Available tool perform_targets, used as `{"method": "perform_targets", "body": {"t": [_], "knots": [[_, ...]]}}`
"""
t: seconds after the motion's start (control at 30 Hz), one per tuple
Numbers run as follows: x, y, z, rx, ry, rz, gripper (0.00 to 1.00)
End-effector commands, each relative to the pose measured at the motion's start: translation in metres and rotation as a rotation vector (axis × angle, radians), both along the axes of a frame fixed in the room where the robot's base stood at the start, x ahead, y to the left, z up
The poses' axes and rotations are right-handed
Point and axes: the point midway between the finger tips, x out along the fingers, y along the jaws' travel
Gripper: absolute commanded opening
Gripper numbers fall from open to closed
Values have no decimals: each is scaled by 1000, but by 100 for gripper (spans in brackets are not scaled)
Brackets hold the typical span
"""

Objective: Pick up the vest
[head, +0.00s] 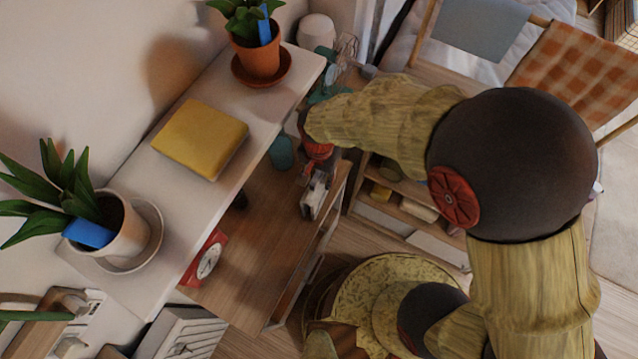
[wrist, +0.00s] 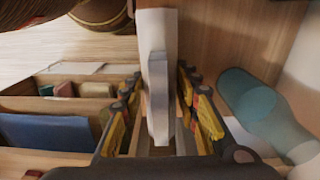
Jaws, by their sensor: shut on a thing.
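My gripper (wrist: 160,118) has its yellow and black fingers on both sides of a pale grey-white thing (wrist: 158,75) and is shut on it. This thing is long and narrow and runs up to the top of the wrist view. I cannot tell from its shape whether it is the vest. A blue-grey cloth (head: 482,27) and an orange checked cloth (head: 576,68) hang over wooden rails at the upper right, apart from my gripper.
A teal vase (wrist: 250,102) is close on the right in the wrist view. A white shelf (head: 128,205) holds two potted plants and a yellow book (head: 200,139). A red clock (head: 205,258) stands below the shelf. Open compartments (head: 400,190) with small items are beside the cabinet.

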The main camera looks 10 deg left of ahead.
Motion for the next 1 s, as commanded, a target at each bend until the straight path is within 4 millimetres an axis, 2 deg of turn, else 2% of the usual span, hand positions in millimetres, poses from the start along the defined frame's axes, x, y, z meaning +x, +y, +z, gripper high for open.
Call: {"method": "perform_targets", "body": {"t": [0.3, 0.67, 0.77, 0.9, 1.0], "knots": [[0, 0, 0, 0, 0, 0, 6], [1, 0, 5, 1, -1, 0, 5], [1, 1, 13, 2, -3, 0, 5], [1, 1, 35, 3, -4, 0, 5], [-11, -10, 53, 2, -3, -1, 5]]}}
